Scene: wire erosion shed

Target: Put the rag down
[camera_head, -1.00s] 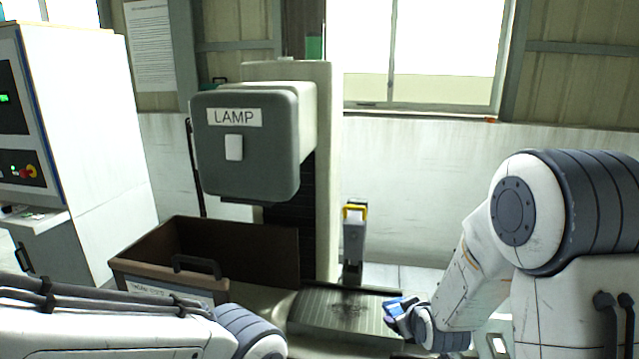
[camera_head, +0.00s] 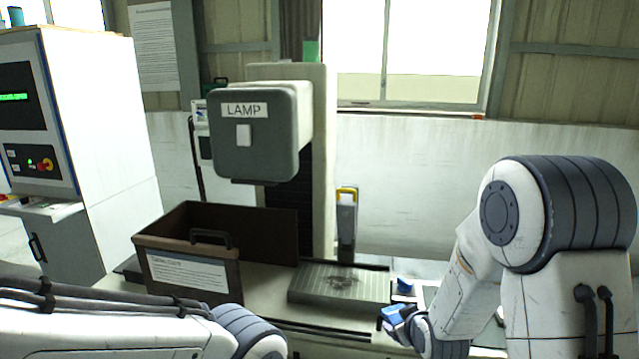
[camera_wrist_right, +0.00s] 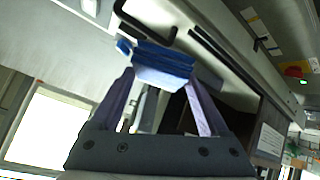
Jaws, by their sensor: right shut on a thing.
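The blue rag (camera_wrist_right: 160,62) is between the two purple fingers of my right gripper (camera_wrist_right: 155,85) in the right wrist view. In the head view, my right gripper (camera_head: 392,318) is low at the right of centre, with the blue rag (camera_head: 397,313) at its tips. It is just right of the grey ribbed plate (camera_head: 318,287) on the machine bed. My left arm crosses the lower left, but its gripper does not show.
A brown bin (camera_head: 265,284) with a handle and paper label stands left of the plate. The grey lamp box (camera_head: 255,150) hangs above. A white control cabinet (camera_head: 100,130) stands at the left. A small blue object (camera_head: 404,285) sits behind my right gripper.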

